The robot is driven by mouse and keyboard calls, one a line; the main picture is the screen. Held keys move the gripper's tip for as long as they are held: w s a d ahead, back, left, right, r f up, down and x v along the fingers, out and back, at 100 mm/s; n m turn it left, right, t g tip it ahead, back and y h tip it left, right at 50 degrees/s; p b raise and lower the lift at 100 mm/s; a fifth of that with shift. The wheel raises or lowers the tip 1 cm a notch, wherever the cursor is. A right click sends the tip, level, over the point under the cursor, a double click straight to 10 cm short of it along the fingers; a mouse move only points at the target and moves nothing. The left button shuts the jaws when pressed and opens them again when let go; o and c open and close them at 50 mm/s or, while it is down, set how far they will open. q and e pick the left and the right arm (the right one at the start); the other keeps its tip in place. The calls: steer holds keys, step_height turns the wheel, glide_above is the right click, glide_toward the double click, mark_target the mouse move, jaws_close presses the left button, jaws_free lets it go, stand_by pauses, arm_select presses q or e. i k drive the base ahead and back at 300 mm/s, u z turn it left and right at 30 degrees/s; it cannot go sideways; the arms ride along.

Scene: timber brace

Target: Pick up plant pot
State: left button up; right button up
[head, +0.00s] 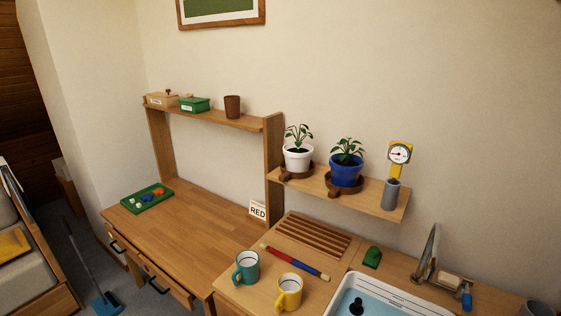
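Two potted plants stand on the wooden wall shelf at the right in the head view. One is a white plant pot (297,158) with green leaves, on a brown saucer with a handle-like stub. To its right is a blue plant pot (345,173) with green leaves, on a similar brown saucer (346,190). An empty-looking brown pot (232,106) stands on the upper shelf of the desk, further left. A small card reading RED (258,211) leans near the desk's right side panel. Neither of my grippers is in view.
The wall shelf (375,199) also holds a grey cup (391,194) below a yellow dial scale (399,154). Below are a teal mug (246,268), a yellow mug (289,292), a red-blue rod (294,262) and a sink basin (381,301). The desk top (205,218) is mostly clear.

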mark_target(298, 157)
steer(key=u, duration=2)
steer(key=i, duration=0.7)
steer(key=z, duration=3.1)
